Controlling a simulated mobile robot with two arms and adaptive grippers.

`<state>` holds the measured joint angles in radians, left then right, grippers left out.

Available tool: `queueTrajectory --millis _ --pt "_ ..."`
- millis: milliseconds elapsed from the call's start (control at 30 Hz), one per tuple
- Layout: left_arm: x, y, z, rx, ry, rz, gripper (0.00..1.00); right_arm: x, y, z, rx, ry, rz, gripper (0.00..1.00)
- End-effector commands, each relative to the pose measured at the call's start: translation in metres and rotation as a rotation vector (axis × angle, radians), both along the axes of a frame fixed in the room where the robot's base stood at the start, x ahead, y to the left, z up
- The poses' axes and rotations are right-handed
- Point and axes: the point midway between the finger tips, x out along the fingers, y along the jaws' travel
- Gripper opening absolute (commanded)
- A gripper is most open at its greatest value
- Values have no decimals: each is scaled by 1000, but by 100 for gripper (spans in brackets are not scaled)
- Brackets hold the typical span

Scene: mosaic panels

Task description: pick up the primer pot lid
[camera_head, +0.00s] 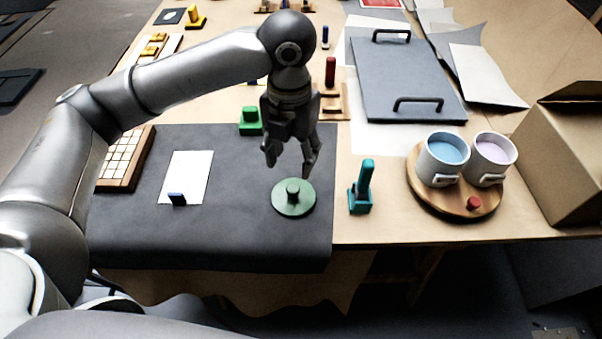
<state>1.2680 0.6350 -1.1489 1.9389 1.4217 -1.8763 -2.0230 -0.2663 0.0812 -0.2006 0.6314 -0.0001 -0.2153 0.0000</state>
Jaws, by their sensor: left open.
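A round green disc with a dark upright knob, which looks like the primer pot lid (304,206), lies flat on the dark mat (240,245) near its front right part. My left gripper (289,166) points down just above and behind the lid's knob in the picture. Its fingers are apart with nothing between them. The exact gap to the knob cannot be told. Two pots, one with blue content (440,172) and one with pinkish content (489,178), stand without lids on a round wooden tray (430,200). My right gripper is not in view.
A teal stamp-like block (361,190) stands right of the lid. A green block (250,122) sits behind the gripper. White paper (190,172) and a tile frame (140,160) lie left. A grey handled panel (405,80) and a cardboard box (560,150) are right. The mat's front is bare.

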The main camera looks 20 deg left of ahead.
Motion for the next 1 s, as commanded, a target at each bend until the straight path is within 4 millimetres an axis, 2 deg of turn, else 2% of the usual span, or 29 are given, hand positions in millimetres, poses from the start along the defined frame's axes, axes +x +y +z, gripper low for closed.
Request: queueTrajectory --millis 67,133,300,400,533,700,767,1000 --pt "-1 1 -9 3 6 -4 51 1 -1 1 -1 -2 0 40" --pt "-1 1 -22 3 7 -4 51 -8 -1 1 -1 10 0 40" --pt "-1 0 -45 2 5 -3 51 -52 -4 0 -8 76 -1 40" --pt "0 0 -52 0 2 -2 51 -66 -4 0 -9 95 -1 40" --pt "2 0 -63 1 4 -1 51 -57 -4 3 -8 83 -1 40" --pt "6 -1 -90 1 4 -2 51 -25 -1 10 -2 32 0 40" --pt "6 -1 -97 1 3 -2 51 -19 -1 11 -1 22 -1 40" --pt "6 -1 -105 0 0 -3 51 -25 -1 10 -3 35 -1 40"
